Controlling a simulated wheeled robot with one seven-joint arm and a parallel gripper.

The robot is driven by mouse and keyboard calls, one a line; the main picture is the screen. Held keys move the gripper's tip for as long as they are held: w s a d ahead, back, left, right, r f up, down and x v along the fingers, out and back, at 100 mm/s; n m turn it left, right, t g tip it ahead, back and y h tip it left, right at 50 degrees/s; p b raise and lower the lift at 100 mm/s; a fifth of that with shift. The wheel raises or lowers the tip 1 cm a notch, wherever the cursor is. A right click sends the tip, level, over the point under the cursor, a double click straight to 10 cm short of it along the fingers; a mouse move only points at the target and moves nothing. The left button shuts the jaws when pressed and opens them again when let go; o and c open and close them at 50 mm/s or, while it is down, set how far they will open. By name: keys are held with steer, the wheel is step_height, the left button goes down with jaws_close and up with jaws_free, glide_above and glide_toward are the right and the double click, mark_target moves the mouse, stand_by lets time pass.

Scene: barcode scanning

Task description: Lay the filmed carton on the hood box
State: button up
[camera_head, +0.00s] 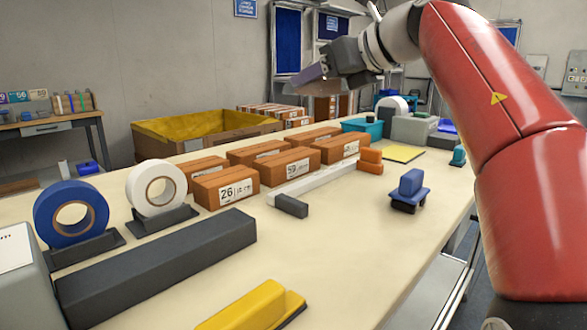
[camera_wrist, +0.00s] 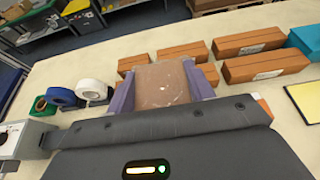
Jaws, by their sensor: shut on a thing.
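My gripper (camera_head: 312,77) is up above the back of the table in the head view, shut on a brown carton (camera_head: 322,88). In the wrist view the carton (camera_wrist: 163,86) sits between the two purple fingers (camera_wrist: 160,90), its upper face showing small glossy glints like film. The carton is clear of the table, above the row of brown cartons. I cannot tell for sure which thing is the hood box. A pale grey box (camera_head: 413,129) stands at the table's far right, and a grey box-like device (camera_head: 22,290) stands at the near left corner.
Several brown labelled cartons (camera_head: 226,187) stand in rows mid-table. Tape rolls (camera_head: 71,214) on stands, a long dark bar (camera_head: 160,265), a yellow block (camera_head: 250,308) and a blue-handled stamp (camera_head: 410,187) stand nearer. A teal bin (camera_head: 362,126) stands behind. The right front tabletop is mostly clear.

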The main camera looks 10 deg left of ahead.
mark_target(303, 186)
step_height(303, 186, down, 20)
steer(key=b, duration=0.8)
steer(key=shift+r, duration=0.2)
steer(key=shift+f, duration=0.1)
steer(key=o, duration=1.1)
